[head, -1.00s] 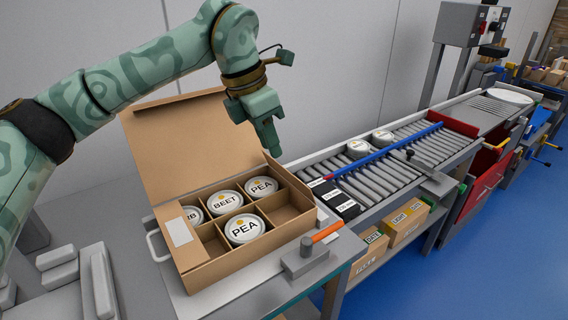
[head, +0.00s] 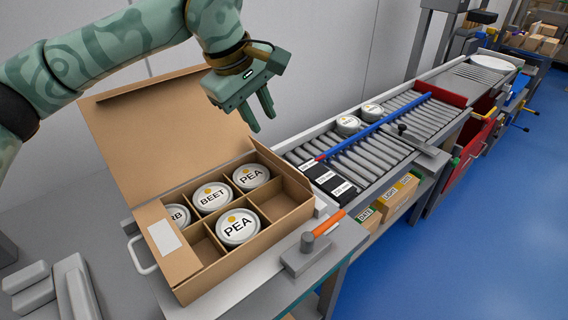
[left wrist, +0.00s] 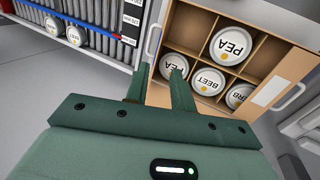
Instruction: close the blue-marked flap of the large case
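The large case is a brown cardboard box (head: 226,268) with a divided inside, on the bench at lower left. Its broad flap (head: 165,135) stands open and leans back at the rear left. I see no blue mark on it. Several labelled cans sit in the compartments, including a BEET can (head: 212,197) and a PEA can (head: 238,228). My left gripper (head: 263,123) is open and empty, above and to the right of the flap, apart from the case. In the left wrist view its fingers (left wrist: 160,80) are apart, with the case (left wrist: 290,52) beyond them. My right gripper is not in view.
An orange-handled tool (head: 329,223) on a grey block stands right of the case. A roller conveyor (head: 375,150) with two cans and a blue rail runs off to the right. Grey blocks (head: 75,288) lie at lower left. A wall stands close behind.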

